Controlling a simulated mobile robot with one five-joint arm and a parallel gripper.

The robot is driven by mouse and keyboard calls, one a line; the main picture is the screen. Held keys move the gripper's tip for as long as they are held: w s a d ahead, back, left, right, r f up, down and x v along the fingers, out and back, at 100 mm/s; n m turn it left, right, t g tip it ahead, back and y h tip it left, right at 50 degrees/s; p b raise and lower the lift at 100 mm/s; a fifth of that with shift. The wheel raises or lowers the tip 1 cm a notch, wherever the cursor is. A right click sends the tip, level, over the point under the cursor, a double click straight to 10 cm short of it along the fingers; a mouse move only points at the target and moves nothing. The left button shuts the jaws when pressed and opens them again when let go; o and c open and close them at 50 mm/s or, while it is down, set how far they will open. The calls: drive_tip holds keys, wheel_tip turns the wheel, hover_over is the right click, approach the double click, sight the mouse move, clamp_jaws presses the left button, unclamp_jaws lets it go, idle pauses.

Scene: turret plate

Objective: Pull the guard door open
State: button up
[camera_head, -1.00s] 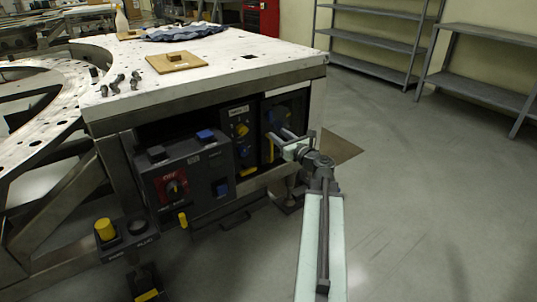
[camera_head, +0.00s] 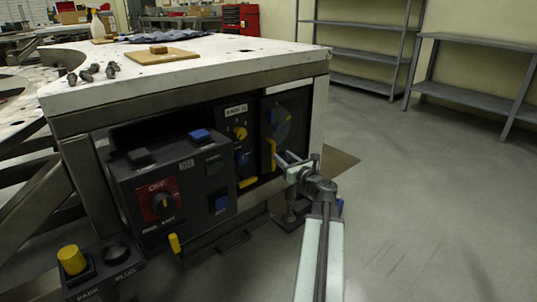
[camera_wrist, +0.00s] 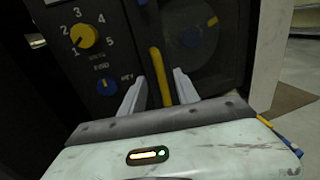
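The guard door (camera_head: 290,118) is a dark panel with a round window at the right end of the bench front; it looks shut. Its upright yellow handle (camera_head: 272,152) is on the door's left side. In the wrist view the handle (camera_wrist: 161,78) lies between my two pale fingers, with a gap on each side. My gripper (camera_head: 283,160) is open in front of the door. I cannot tell how deep the handle sits between the fingertips. The door's window (camera_wrist: 198,38) shows behind the right finger.
A control box (camera_head: 175,185) with a red switch plate juts out at the left. A dial panel (camera_head: 237,135) is left of the door. A pedestal with a yellow button (camera_head: 71,260) stands front left. The floor (camera_head: 430,220) at right is clear.

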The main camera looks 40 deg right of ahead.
sight(274, 150)
drive_tip(key=x, duration=0.8)
drive_tip(key=shift+c, duration=0.4)
clamp_jaws()
idle(0.8)
drive_tip(key=shift+a, duration=0.15)
